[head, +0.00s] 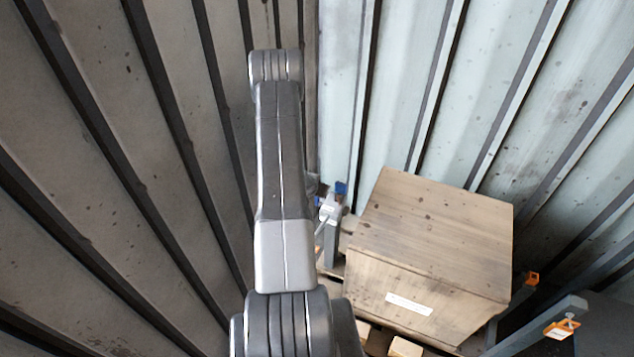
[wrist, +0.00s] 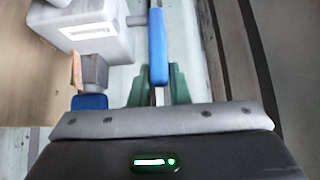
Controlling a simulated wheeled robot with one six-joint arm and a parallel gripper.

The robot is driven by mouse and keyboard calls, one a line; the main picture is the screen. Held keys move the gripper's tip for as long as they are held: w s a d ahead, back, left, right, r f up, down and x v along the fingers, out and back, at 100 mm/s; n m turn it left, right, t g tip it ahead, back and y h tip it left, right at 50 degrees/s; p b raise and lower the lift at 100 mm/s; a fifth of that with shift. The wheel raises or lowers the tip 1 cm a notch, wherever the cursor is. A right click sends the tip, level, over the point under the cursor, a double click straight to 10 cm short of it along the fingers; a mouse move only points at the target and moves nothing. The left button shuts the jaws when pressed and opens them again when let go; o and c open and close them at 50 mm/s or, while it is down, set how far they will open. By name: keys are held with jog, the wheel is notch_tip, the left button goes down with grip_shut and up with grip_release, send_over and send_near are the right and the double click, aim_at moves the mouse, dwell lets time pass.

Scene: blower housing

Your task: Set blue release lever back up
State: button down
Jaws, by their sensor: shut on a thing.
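The blue release lever (wrist: 157,42) runs lengthwise at the top middle of the wrist view, its near end between my gripper's green fingers. My gripper (wrist: 158,74) is shut on the lever, one finger on each side. A pale grey housing (wrist: 108,42) with a white label stands left of the lever, joined to it by a short pin. In the head view a small blue part (head: 341,188) shows above a grey fitting (head: 329,210), just right of my arm. My arm hides the gripper there, and I cannot tell the lever's tilt.
A wooden crate (head: 435,225) stands close right of the fitting. A second blue piece (wrist: 89,102) lies left of my fingers in the wrist view. Ribbed metal walls (head: 400,90) rise behind and to the left. Grey rails with orange clips (head: 562,327) stand at lower right.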

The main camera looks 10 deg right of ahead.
jog(key=shift+p, duration=0.55)
jog(key=c, duration=1.4)
grip_release()
jog(key=shift+o, duration=0.2)
jog(key=v, duration=1.3)
jog(key=shift+r, duration=0.35)
jog(key=x, duration=1.3)
jog(key=shift+w+f, duration=0.1)
jog(key=shift+f, duration=0.3)
